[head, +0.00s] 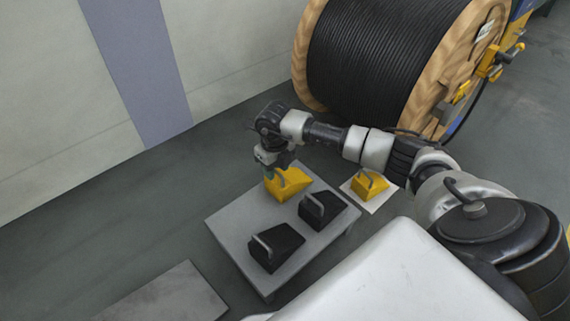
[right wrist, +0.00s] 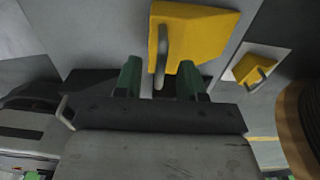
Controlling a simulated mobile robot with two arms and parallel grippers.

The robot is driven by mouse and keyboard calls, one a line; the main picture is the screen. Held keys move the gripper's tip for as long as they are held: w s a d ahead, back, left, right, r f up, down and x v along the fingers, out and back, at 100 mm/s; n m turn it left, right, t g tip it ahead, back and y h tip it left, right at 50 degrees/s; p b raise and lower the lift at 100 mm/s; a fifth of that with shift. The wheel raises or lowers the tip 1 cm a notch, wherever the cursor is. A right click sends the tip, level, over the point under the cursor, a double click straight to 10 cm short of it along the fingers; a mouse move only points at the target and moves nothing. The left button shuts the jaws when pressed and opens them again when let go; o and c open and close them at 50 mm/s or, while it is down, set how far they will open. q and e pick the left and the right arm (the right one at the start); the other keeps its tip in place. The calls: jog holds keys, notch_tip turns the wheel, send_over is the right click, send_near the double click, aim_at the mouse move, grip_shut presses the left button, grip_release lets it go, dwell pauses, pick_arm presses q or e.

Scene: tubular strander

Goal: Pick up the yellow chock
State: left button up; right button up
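A yellow chock (head: 289,184) with a bar handle sits at the far end of a low grey table. It also shows in the right wrist view (right wrist: 205,35), its grey handle pointing toward my gripper. A second yellow chock (head: 371,188) lies on a white sheet on the right; the right wrist view shows it too (right wrist: 252,68). My right gripper (head: 272,168) is over the chock on the table. In the right wrist view its green fingers (right wrist: 158,82) are apart, with the handle end between them and gaps on both sides. My left gripper is not in view.
Two black chocks, one near the middle (head: 322,211) and one nearer (head: 277,248), share the grey table (head: 228,222). A large cable reel (head: 385,50) stands behind my right arm. A grey plate (head: 165,292) lies at lower left. Floor left of the table is clear.

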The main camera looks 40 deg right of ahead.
notch_tip(320, 180, down, 2)
jog(key=shift+b, duration=0.35)
jog(key=shift+r, duration=0.1)
grip_shut()
dwell(1.0)
